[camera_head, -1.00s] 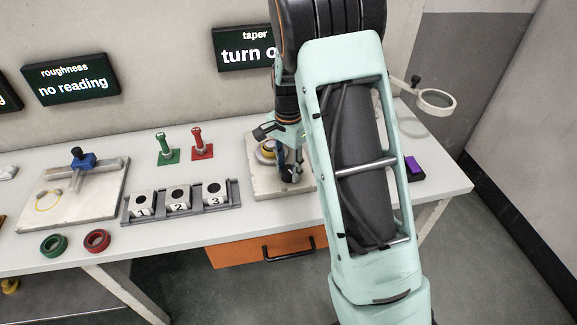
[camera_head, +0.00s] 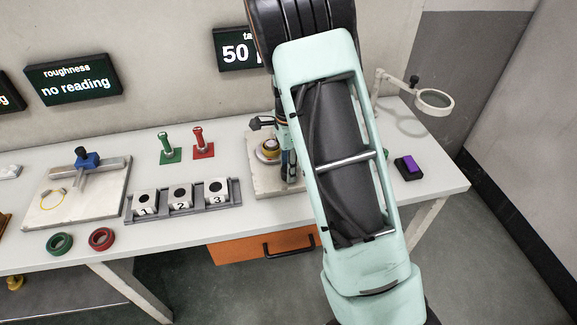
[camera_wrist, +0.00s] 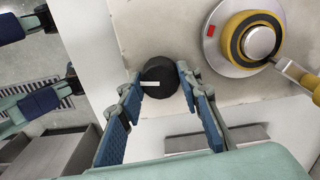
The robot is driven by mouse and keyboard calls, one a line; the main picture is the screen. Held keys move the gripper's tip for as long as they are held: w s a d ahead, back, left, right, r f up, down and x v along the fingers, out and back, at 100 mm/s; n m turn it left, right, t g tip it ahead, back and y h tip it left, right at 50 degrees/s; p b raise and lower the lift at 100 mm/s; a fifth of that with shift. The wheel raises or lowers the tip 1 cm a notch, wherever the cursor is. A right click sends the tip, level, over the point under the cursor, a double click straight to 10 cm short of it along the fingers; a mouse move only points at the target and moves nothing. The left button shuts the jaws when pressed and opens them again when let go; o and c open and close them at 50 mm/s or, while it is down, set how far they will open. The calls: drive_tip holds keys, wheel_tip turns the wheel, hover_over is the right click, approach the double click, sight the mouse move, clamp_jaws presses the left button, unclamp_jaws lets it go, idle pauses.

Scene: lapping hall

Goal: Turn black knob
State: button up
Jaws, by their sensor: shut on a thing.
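The black knob (camera_wrist: 159,77), round with a white line on its top, shows in the wrist view on a pale plate (camera_wrist: 130,32). My gripper (camera_wrist: 161,88) has its blue-padded fingers on either side of the knob and is shut on it. The white line lies nearly level in that picture. In the head view my arm hides the knob, and only part of my gripper (camera_head: 288,165) shows over the plate. The taper display (camera_head: 236,52) on the wall reads "50", with the rest hidden behind my arm.
A yellow-ringed round fixture (camera_wrist: 257,42) sits on the plate right beside the knob. A numbered block rack (camera_head: 183,208), green and red posts, and two rings stand to the left. A purple-topped block (camera_head: 408,167) and a magnifier (camera_head: 435,99) are to the right.

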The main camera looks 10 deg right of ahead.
idle(0.3)
drive_tip(key=o, duration=1.2)
drive_tip(key=shift+c, duration=0.2)
drive_tip(key=shift+r, duration=0.1)
wheel_tip(320, 180, up, 12)
